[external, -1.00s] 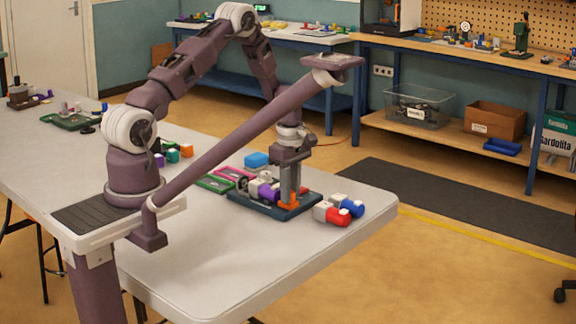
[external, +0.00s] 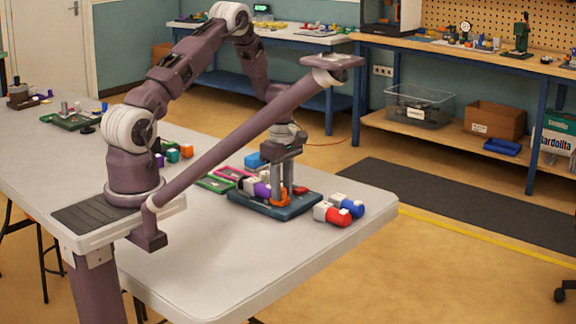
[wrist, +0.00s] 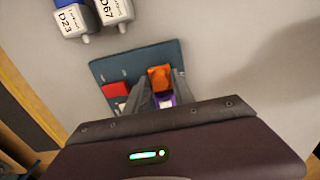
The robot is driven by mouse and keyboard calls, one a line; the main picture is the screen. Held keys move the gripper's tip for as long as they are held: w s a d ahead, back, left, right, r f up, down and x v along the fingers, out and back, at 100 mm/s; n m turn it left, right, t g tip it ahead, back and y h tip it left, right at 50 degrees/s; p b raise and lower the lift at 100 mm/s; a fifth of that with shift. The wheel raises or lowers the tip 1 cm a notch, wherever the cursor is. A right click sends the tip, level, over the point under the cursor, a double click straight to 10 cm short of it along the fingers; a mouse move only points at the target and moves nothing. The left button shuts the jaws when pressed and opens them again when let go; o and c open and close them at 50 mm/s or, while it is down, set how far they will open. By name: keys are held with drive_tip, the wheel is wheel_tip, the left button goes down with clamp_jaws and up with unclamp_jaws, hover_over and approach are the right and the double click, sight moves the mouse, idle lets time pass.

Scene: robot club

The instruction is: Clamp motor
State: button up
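A dark blue fixture board (external: 243,204) lies near the table's front end and shows in the wrist view (wrist: 118,68). A purple motor (external: 261,190) with white parts lies on it. An orange clamp part (external: 284,199) stands beside the motor. My gripper (external: 282,190) points down over the fixture. In the wrist view, the orange part (wrist: 160,77) fills the gap between my fingers (wrist: 162,84), which appear shut on it. The purple motor (wrist: 165,101) shows below the orange part, partly hidden by my fingers and hand. Whether the clamp touches the motor is hidden.
A blue block (external: 255,160) is behind. The table's front is clear.

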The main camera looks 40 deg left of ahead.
drive_tip(key=shift+r, duration=3)
drive_tip(key=shift+r, duration=0.15)
drive_tip(key=s+d+r+m+t, duration=0.15)
drive_tip(key=s+r+m, duration=0.3)
drive_tip(key=r, duration=0.55)
drive_tip(key=s+d+r+m+t, duration=0.1)
drive_tip(key=s+d+r+m, duration=0.15)
drive_tip(key=s+r, duration=0.45)
drive_tip(key=s+r+m+t, duration=0.1)
drive_tip(key=s+r+m, duration=0.2)
drive_tip(key=s+m, duration=0.2)
drive_tip(key=s+r+m+t, duration=0.2)
drive_tip(key=s+r+m, duration=0.2)
drive_tip(key=s, duration=0.8)
drive_tip(key=shift+s+d+r+m, duration=0.15)
drive_tip(key=shift+s+d+m, duration=0.2)
drive_tip(key=shift+m, duration=0.65)
